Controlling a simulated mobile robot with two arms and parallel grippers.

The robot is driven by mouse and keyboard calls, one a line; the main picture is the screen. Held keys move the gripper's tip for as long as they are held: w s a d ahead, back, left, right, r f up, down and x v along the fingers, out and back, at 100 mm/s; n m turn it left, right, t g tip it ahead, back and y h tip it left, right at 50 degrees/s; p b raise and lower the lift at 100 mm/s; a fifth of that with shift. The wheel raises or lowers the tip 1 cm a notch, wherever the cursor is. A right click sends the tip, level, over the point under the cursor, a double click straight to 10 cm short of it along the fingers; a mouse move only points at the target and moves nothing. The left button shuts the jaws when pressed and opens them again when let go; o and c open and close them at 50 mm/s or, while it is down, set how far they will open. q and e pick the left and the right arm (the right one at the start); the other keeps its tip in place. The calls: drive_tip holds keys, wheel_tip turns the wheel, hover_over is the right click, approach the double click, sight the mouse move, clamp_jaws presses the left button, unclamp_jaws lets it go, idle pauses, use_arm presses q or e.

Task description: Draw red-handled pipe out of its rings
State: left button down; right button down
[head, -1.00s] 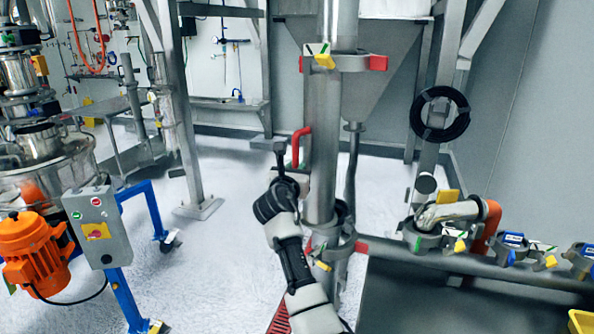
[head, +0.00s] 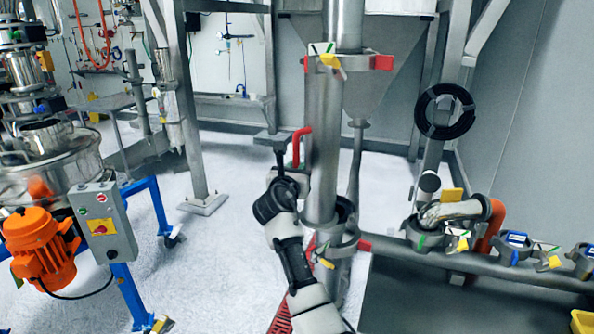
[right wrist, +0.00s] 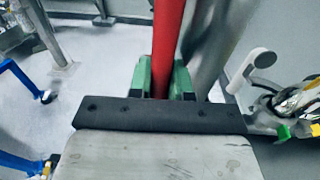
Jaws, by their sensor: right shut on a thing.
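The steel pipe (head: 322,120) stands nearly upright in the middle of the head view, with a red handle (head: 297,148) on its left side. An upper ring (head: 358,62) with red tabs is at its top and a lower ring (head: 337,248) at its foot. Whether the pipe is still inside either ring is hard to tell. My right gripper (head: 294,166) is at the handle, left of the pipe. In the right wrist view, the red handle (right wrist: 167,45) runs between the green-padded fingers of the gripper (right wrist: 161,80), which is shut on it. My left gripper is out of view.
A horizontal rail with several clamps (head: 427,236) and an orange-ended pipe (head: 495,215) is at the right. An orange motor (head: 40,245) and grey control box (head: 103,222) stand at the left. Open white floor (head: 235,240) lies left of the pipe.

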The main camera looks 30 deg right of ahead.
drive_tip(key=shift+s+a+p, duration=0.1)
drive_tip(key=shift+a+p, duration=0.35)
drive_tip(key=shift+a, duration=0.4)
